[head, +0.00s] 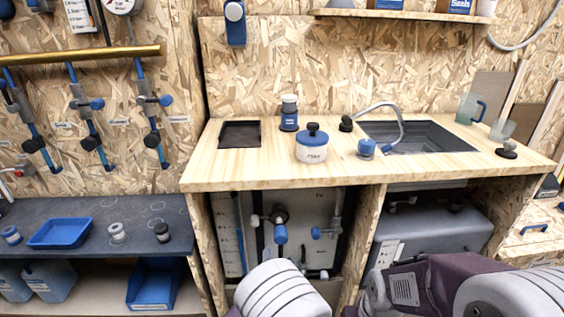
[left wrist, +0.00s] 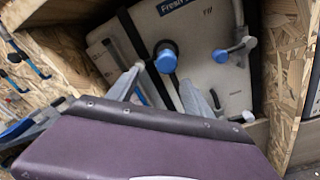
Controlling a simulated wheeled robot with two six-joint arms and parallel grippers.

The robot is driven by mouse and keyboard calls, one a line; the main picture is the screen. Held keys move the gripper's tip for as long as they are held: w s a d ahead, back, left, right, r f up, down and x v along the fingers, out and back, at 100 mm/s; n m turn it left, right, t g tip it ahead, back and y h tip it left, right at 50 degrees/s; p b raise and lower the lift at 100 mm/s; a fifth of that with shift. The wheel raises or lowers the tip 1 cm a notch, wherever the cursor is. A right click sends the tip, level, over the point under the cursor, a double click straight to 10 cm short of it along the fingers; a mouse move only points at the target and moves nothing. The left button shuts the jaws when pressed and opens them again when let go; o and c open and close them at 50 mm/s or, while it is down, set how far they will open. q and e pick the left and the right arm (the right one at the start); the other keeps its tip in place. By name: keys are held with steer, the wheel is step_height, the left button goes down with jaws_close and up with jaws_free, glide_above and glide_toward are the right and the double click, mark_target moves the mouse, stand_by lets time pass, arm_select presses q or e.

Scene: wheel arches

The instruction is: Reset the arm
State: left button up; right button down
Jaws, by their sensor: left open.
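My left gripper (left wrist: 163,76) shows in the left wrist view, with its two grey fingers apart and nothing seen between them. Beyond the fingers is a pale tank (left wrist: 205,35) marked "Fresh", with a blue-ended black fitting (left wrist: 165,58). From this view I cannot tell how far the fingertips are from the fitting. In the head view the same fitting (head: 280,232) sits under the wooden counter (head: 240,172). Grey ribbed and purple parts of my arms fill the bottom of the head view. My left fingertips are not clear there, and my right gripper does not show.
On the counter stand a blue-lidded pot (head: 312,148), a blue-and-grey jar (head: 289,115) and a sink (head: 425,138) with a hose tap. A dark shelf (head: 85,215) at left holds a blue tray (head: 60,233). Wooden uprights (head: 362,240) border the open compartment.

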arm_select(q)
steer(key=s+a+f+n+g+y, duration=0.15)
steer(key=a+n+g+y, duration=0.35)
steer(key=a, duration=0.5)
steer(key=s+a+n+g+y, duration=0.3)
steer(key=a+n+g+y, duration=0.1)
steer(key=a+n, duration=0.5)
steer(key=s+a+f+n+g+h, duration=0.1)
steer(key=s+a+f+n+g, duration=0.1)
steer(key=s+a+n+g, duration=0.25)
steer(key=s+a+f+n+g+h, duration=0.1)
steer(key=s+a+f+n+g, duration=0.2)
steer(key=s+n, duration=0.35)
steer(key=s+d+f+n+g+h, duration=0.25)
steer(key=s+d+n+h, duration=0.25)
steer(key=n, duration=0.3)
steer(key=w+d+r+n+t+h, duration=0.25)
steer(key=w+d+n+h, duration=0.2)
steer(key=n, duration=0.55)
step_height(320, 180, up, 30)
steer(key=p, duration=3.1)
steer(key=shift+w+a+r+m, duration=0.15)
steer(key=shift+w+r+m, duration=0.05)
steer(key=shift+r+m, duration=0.1)
